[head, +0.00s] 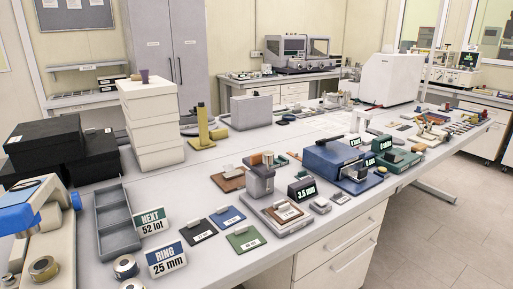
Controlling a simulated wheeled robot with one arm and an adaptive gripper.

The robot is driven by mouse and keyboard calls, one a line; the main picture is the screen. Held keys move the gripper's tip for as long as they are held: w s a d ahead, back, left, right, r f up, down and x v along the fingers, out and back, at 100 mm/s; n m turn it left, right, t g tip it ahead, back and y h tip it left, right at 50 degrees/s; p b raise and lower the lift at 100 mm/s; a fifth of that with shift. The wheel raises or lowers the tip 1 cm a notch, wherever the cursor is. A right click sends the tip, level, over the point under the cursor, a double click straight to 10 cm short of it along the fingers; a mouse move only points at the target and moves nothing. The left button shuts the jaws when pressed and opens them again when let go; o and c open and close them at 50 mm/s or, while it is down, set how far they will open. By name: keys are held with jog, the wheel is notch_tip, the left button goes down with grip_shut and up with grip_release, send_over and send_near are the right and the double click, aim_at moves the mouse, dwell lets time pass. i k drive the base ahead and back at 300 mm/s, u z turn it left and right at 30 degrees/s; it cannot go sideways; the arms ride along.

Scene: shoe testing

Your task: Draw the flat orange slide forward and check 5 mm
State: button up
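A flat orange-brown plate (229,184) with a light block on it lies on the white table, behind and left of a grey gauge stand (261,182). A second brown-orange plate (288,214) with a pale tab sits on the light base in front of that stand. I cannot tell for sure which of the two is the orange slide. My gripper is not in view.
Black (199,231), blue (227,217) and green (245,239) plates lie left of the stand. A blue device (332,158) stands to the right.

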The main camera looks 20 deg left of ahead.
aim_at(254, 161)
jog(key=u, duration=0.45)
jog(key=i, duration=1.05)
jog(key=u, duration=1.55)
jog(key=i, duration=0.55)
jog(key=u, duration=0.55)
